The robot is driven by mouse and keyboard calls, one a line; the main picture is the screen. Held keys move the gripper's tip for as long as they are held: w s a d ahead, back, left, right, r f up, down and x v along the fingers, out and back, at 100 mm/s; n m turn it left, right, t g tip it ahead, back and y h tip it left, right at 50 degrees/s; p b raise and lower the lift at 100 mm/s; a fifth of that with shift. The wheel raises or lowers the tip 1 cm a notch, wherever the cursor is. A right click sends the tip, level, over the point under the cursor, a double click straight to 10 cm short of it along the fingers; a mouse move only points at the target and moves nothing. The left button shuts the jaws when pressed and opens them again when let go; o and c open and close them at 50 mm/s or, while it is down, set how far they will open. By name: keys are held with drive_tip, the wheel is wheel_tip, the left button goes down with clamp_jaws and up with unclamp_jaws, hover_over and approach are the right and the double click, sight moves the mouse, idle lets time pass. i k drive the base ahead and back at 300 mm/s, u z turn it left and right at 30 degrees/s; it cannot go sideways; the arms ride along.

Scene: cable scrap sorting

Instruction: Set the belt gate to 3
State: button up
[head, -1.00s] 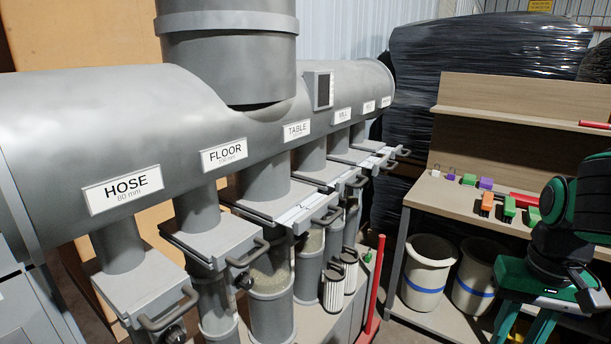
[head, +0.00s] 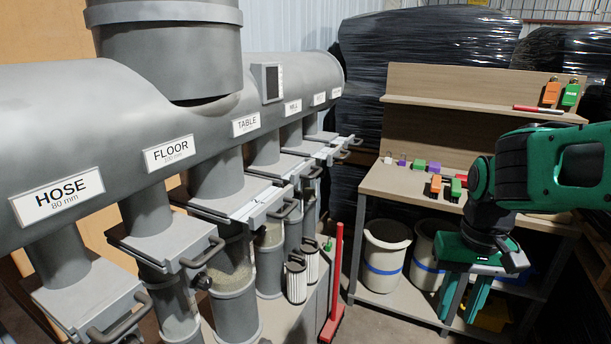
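A row of slide gates with dark bar handles hangs under a grey duct (head: 110,110). The nearer labels read HOSE (head: 58,195), FLOOR (head: 169,153), TABLE (head: 246,124) and apparently MILL (head: 292,107). Two far labels (head: 319,99) (head: 336,93) are too small to read, so I cannot tell which gate is the belt gate. The far handles (head: 355,141) overlap, and their scale marks cannot be read. My gripper (head: 463,310) is at the right, pointing down in front of the bench, well apart from the gates.
A wooden bench (head: 385,182) holds several small coloured tags and locks. Two pale bins with blue bands (head: 382,275) stand on its lower shelf. A red upright post (head: 337,270) stands between gates and bench. Two cartridge filters (head: 296,282) stand below the gates. Black wrapped stacks fill the back.

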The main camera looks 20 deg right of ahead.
sight(325, 152)
drive_tip(key=u, duration=0.9)
drive_tip(key=k, duration=0.5)
drive_tip(key=z, duration=1.25)
drive_tip(key=i, duration=1)
drive_tip(key=u, duration=0.05)
